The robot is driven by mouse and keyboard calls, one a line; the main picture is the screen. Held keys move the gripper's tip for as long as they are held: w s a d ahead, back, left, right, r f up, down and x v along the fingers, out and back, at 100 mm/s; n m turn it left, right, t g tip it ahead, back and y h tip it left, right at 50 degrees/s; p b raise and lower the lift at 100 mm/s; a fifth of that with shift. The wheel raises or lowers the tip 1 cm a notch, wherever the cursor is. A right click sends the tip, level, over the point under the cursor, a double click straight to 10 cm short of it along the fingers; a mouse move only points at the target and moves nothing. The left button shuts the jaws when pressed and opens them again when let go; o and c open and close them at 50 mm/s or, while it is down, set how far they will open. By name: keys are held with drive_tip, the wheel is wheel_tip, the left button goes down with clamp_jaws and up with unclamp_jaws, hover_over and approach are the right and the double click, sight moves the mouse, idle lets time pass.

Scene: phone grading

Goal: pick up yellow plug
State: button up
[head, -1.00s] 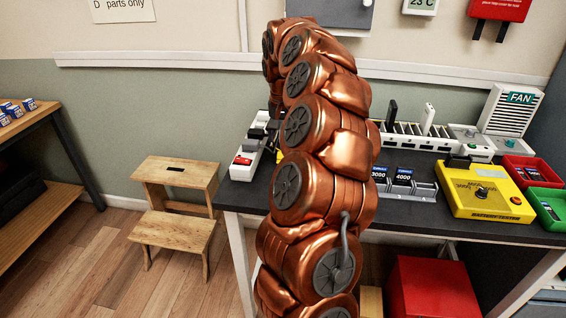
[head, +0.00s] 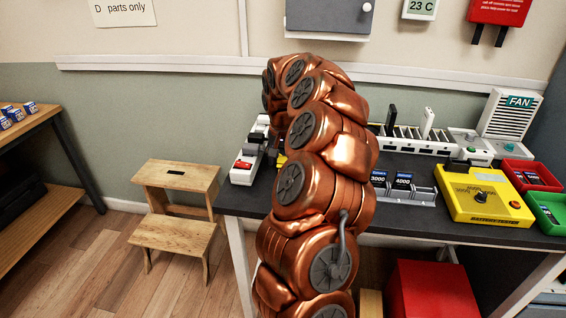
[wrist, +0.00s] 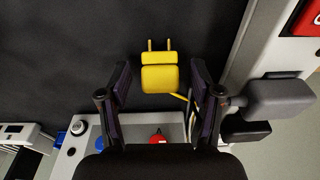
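The yellow plug (wrist: 160,78), with two prongs pointing up in the picture, lies on the dark tabletop (wrist: 60,60) in the wrist view. Its yellow cord runs off to the lower right. My gripper (wrist: 160,82) is open, with one finger on each side of the plug. Gaps show between the plug and both fingers. In the head view my copper arm hides my gripper; only a small yellow patch (head: 281,160) shows beside the arm.
A white power strip (head: 243,172) with a red switch and dark plugs stands left of my arm, close to the right finger in the wrist view. A yellow tester box (head: 485,207), red tray (head: 531,166) and green tray (head: 549,221) are at the right.

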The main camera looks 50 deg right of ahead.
clamp_jaws()
idle(0.3)
drive_tip(key=shift+r, duration=0.15)
